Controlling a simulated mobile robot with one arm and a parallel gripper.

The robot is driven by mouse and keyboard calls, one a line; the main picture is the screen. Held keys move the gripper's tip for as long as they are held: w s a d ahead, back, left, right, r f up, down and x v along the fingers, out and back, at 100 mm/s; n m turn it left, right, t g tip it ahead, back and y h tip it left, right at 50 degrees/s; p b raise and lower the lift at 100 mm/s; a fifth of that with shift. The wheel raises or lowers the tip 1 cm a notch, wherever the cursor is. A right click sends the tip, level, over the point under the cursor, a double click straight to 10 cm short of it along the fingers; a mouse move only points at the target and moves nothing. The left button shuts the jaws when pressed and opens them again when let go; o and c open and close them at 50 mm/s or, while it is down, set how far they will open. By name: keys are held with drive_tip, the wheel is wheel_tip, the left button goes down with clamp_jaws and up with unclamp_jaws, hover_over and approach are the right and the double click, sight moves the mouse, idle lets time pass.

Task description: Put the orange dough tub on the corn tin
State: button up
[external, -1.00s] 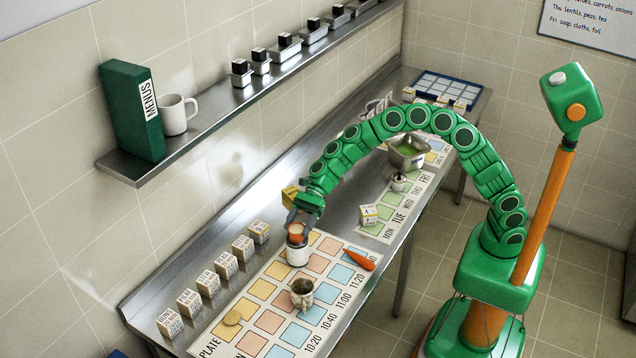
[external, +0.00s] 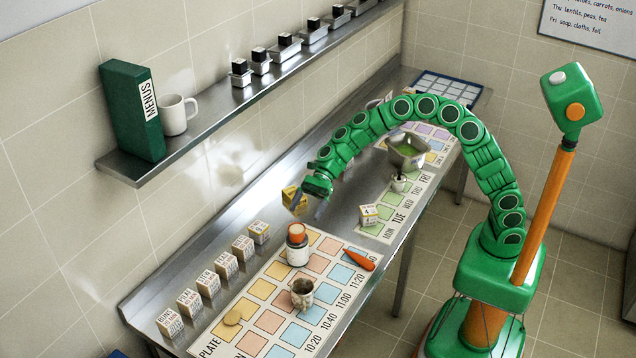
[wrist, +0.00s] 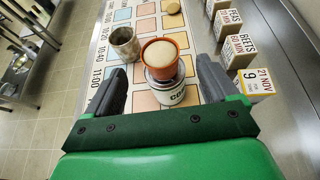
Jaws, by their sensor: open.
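The orange dough tub (external: 296,231), with pale dough inside, sits upright on top of the white corn tin (external: 297,254). The tin stands on the chart mat on the counter. In the wrist view the tub (wrist: 160,56) is on the tin (wrist: 168,94), whose label is partly visible. My gripper (external: 307,208) is open and empty, above and slightly behind the tub in the external view. In the wrist view its two fingers (wrist: 161,92) are spread wide, apart from the tub and the tin.
Several small labelled boxes (external: 226,265) line the wall side.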

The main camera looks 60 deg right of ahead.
drive_tip(key=shift+v, duration=2.95)
